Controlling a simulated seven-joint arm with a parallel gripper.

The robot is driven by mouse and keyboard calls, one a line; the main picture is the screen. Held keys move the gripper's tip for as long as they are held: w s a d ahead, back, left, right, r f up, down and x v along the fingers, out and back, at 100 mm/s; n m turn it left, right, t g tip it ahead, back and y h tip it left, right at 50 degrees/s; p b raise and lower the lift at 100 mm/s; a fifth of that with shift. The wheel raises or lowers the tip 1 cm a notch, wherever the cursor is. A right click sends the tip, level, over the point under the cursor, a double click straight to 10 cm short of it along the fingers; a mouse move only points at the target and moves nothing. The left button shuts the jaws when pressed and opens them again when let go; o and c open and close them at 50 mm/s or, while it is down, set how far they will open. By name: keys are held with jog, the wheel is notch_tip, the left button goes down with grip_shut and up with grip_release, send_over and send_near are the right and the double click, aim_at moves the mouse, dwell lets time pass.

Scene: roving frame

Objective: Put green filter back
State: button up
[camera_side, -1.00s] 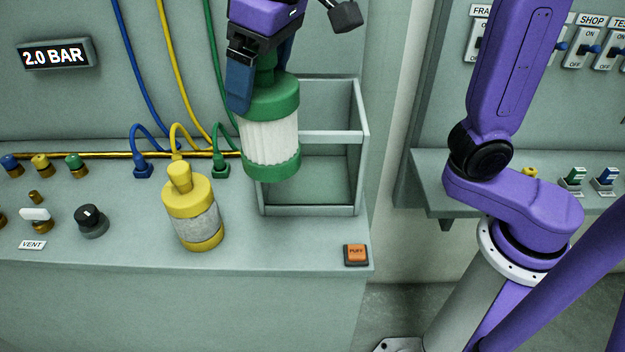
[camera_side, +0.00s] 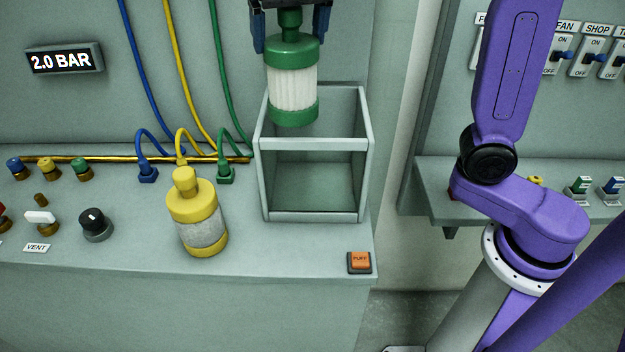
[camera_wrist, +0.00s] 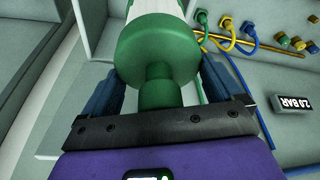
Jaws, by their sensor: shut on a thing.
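The green filter (camera_side: 293,84) has green end caps, a white pleated middle and a narrow green neck on top. My gripper (camera_side: 290,22) is shut on its neck and holds it upright in the air. In the wrist view the filter (camera_wrist: 158,50) sits between the two blue fingers (camera_wrist: 160,88). How far it is above or behind the box rim is hard to tell.
A yellow filter (camera_side: 197,213) stands on the bench left of the box. Blue, yellow and green hoses (camera_side: 228,95) run down the wall to plugs beside a brass pipe (camera_side: 120,159). An orange PUFF button (camera_side: 359,261) is at the bench's front right. A display (camera_side: 65,60) reads 2.0 BAR.

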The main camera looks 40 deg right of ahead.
aim_at(306, 35)
jog(key=d, duration=0.1)
jog(key=d+f, duration=0.1)
jog(key=d, duration=0.1)
jog(key=shift+s+f+m, duration=0.2)
jog(key=shift+m, duration=0.2)
notch_tip(306, 35, down, 12)
jog(key=d+m+g+h, duration=0.1)
jog(key=d+m+g, duration=0.2)
jog(key=m, duration=0.9)
jog(key=shift+w+r+m+h, duration=0.2)
jog(key=shift+w+m+h, duration=0.1)
jog(key=shift+w+h, duration=0.15)
notch_tip(306, 35, down, 10)
jog(key=shift+r, duration=0.2)
jog(key=shift+f, duration=0.1)
jog(key=o, duration=1.6)
jog(key=shift+f, duration=0.1)
jog(key=shift+c, duration=0.2)
